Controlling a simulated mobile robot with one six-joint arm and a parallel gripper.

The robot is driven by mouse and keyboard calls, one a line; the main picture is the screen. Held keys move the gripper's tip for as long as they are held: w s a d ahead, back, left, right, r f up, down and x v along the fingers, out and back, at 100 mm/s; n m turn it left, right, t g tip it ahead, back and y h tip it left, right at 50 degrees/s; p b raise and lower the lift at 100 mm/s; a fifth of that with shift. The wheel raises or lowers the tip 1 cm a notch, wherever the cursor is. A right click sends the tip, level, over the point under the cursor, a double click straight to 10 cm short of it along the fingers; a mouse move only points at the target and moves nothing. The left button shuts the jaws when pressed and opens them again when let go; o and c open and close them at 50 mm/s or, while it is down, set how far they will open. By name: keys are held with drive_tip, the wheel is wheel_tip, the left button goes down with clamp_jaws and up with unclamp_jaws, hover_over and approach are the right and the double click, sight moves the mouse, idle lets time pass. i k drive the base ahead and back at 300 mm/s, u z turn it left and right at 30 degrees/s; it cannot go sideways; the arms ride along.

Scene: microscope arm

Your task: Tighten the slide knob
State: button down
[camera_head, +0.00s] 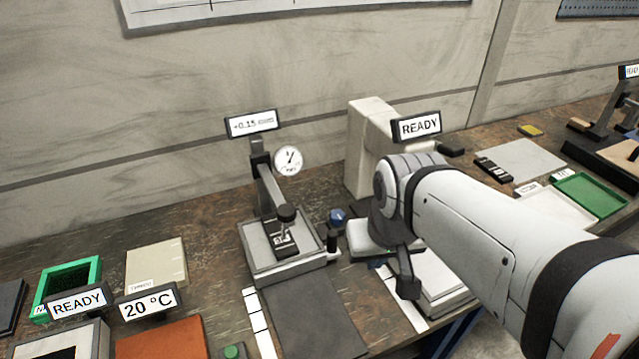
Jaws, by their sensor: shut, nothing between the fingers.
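My gripper (408,286) is dark and points down at the end of my white arm, in front of the pale instrument (371,155) with the READY sign. It is shut and holds nothing. A blue knob (338,216) shows at the left of my wrist, apart from the gripper. A black round knob (287,213) stands on the gauge stand (264,190) further left. I cannot tell from the picture which of these is the slide knob. My arm hides much of the pale instrument's front and right side.
The gauge stand carries a dial (288,160) and a +0.15 display (252,123). A small black post (332,241) stands between it and my gripper. A dark mat (312,316) lies bare in front. A green tray (590,194) lies at the right.

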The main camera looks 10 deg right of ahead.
sight(337, 217)
drive_tip(key=u, duration=1.3)
drive_tip(key=k, duration=1.4)
drive_tip(key=z, duration=0.75)
drive_tip(key=i, duration=1)
drive_tip(key=z, duration=0.05)
